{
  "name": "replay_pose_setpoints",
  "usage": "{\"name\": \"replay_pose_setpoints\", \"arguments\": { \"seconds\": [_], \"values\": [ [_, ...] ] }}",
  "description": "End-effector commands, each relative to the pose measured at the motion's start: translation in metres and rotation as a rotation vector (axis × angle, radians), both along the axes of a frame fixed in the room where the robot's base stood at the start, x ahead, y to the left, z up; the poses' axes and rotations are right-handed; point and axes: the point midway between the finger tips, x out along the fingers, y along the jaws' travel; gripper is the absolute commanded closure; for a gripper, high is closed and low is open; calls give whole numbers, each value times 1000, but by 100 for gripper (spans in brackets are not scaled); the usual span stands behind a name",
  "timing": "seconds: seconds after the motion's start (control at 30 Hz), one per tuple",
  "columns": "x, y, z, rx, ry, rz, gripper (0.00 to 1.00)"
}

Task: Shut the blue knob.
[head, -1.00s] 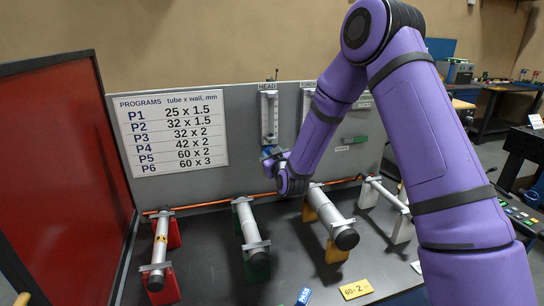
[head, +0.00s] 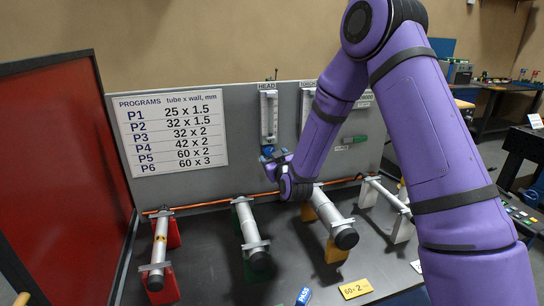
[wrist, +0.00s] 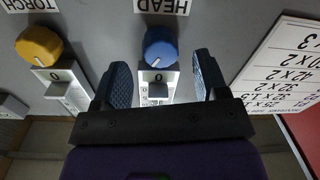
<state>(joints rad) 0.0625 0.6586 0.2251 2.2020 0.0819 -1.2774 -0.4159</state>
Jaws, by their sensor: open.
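The blue knob (wrist: 160,46) is on the grey panel under the HEAD label, which reads upside down in the wrist view. Its white pointer line slants a little, close to the "0" mark on the plate (wrist: 158,76). My gripper (wrist: 162,74) is open, with one finger on each side of the plate just short of the knob. I see no finger touching the knob. In the head view my gripper (head: 272,158) is at the panel below the HEAD flow tube (head: 269,118), and the knob there is mostly hidden by it.
A yellow knob (wrist: 39,46) under the TORCH label is beside the blue one. A program sign (head: 173,134) hangs on the panel. Tubes on coloured stands, such as one on red blocks (head: 161,240), fill the bench below. A red screen (head: 65,180) closes the left side.

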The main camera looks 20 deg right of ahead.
Motion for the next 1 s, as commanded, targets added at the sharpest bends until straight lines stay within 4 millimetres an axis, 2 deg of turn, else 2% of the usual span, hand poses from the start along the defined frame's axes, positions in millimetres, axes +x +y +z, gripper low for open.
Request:
{"name": "replay_pose_setpoints", "arguments": {
  "seconds": [0.2,0.4,0.6,0.9,1.0],
  "values": [
    [-43,-1,0,0,1,2,33],
    [-71,-3,0,-1,1,1,33],
    [-82,-3,1,0,0,0,33],
    [-83,-3,1,1,-1,0,33],
    [-82,5,1,8,1,9,33]
  ]
}}
